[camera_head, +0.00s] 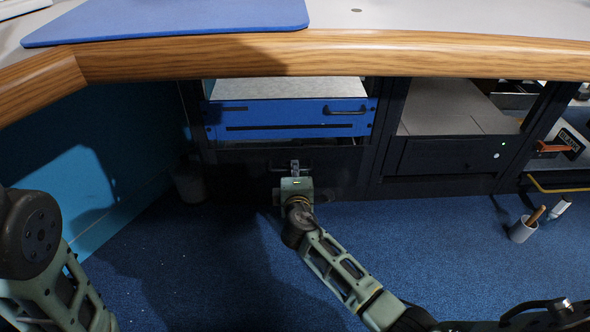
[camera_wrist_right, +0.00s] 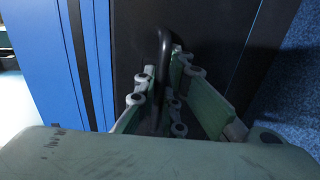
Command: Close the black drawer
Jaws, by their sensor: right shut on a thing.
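The black drawer (camera_head: 236,172) is low under the counter, below a blue-fronted unit. Its dark front also fills the middle of the right wrist view (camera_wrist_right: 215,30). From these views I cannot tell how far it stands out. My right gripper (camera_head: 296,172) is at the drawer front, shut on its black handle. In the right wrist view the handle (camera_wrist_right: 165,48) rises between the green fingers of the gripper (camera_wrist_right: 160,85). The gripper partly hides the drawer front in the head view. My left arm shows at the left edge, but its gripper is out of view.
The blue unit (camera_head: 290,119) with its own handle sits just above. A wooden counter edge (camera_head: 330,54) overhangs. A dark unit with a green light (camera_head: 450,155) is at right. A bin (camera_head: 190,184) stands left and a cup (camera_head: 522,231) right on the blue carpet.

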